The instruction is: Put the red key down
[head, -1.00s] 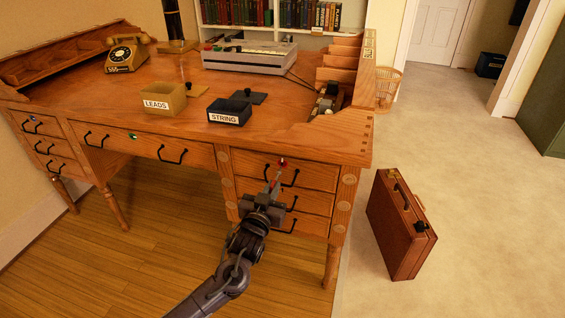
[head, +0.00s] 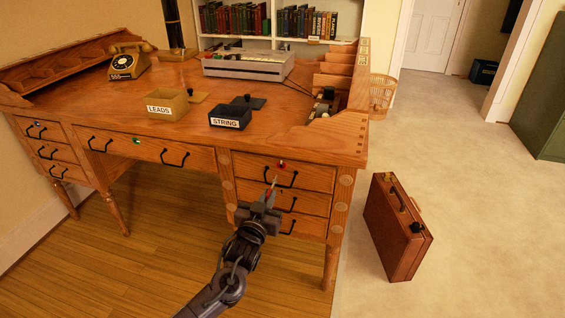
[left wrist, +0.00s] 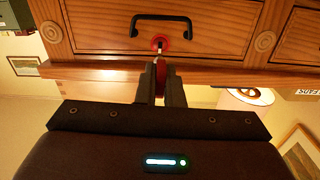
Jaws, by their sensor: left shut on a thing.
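The red key (head: 270,188) is held in my left gripper (head: 267,196), which is shut on it in front of the desk's right-hand drawers. In the left wrist view the red key (left wrist: 161,70) shows between the fingertips (left wrist: 160,76), its red part partly hidden by them. A red lock (head: 282,163) is on the top right drawer (head: 310,174). In the head view the key's tip points up toward this lock and appears apart from it. In the left wrist view the red lock (left wrist: 160,42) lies just beyond the key. My right gripper is not in view.
The desk top (head: 130,98) holds an open LEADS box (head: 165,109), an open STRING box (head: 230,122), a telephone (head: 125,62) and a grey machine (head: 247,68). Bare wood lies around the boxes. A brown briefcase (head: 390,225) stands on the floor to the right.

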